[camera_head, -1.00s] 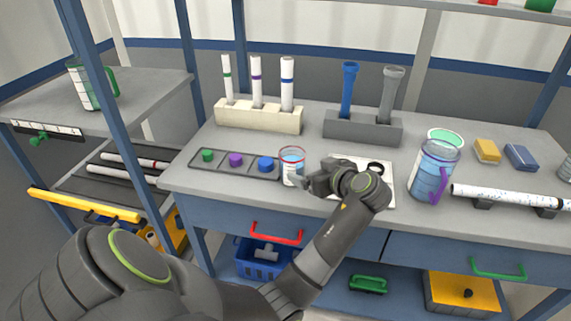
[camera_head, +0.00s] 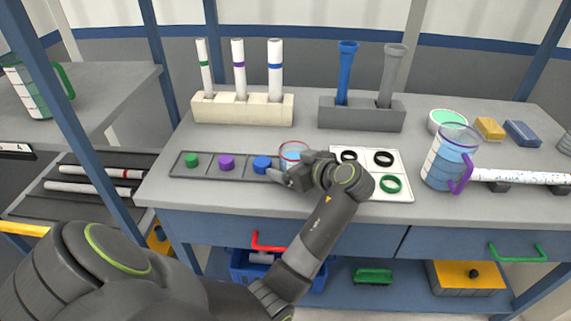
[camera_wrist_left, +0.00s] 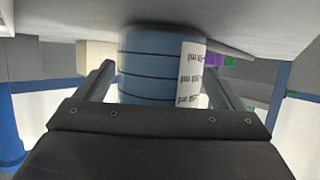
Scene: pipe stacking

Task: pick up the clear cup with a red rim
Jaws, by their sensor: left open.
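The clear cup with a red rim (camera_head: 294,152) stands upright on the workbench, beside the right end of the grey tray of caps. My left gripper (camera_head: 286,173) is at the cup and hides its lower part in the head view. In the left wrist view the cup (camera_wrist_left: 150,60) looks blue, with dark lines and a white ml scale. It sits between the two spread fingers of the open gripper (camera_wrist_left: 160,76). Whether either finger touches it I cannot tell. My right gripper is not in view.
The grey tray (camera_head: 205,173) holds green, purple and blue caps. A white board with rings (camera_head: 405,158) lies right of the gripper. Behind stand a beige rack (camera_head: 240,110) of white tubes and a grey rack (camera_head: 360,116). A blue-filled jug (camera_head: 447,160) stands further right.

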